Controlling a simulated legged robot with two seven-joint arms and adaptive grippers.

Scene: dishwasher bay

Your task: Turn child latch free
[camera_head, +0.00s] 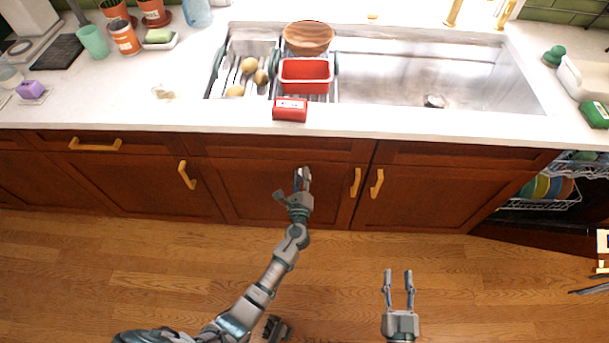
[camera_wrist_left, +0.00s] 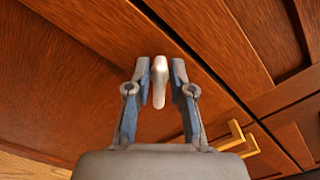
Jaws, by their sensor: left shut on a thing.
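The child latch (camera_wrist_left: 159,82) is a small white tab on the wooden cabinet front, seen in the left wrist view between my left fingers. My left gripper (camera_wrist_left: 161,75) is shut on it, with one finger on each side. In the head view my left gripper (camera_head: 303,177) is up against the cabinet door (camera_head: 250,190) below the sink, and it mostly hides the latch there. My right gripper (camera_head: 398,276) is open and empty over the wooden floor, away from the cabinets.
Yellow handles (camera_head: 355,182) sit on the cabinet doors to the right of my left gripper. The open dishwasher rack (camera_head: 540,203) holds dishes at far right. The floor (camera_head: 180,265) is mostly clear.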

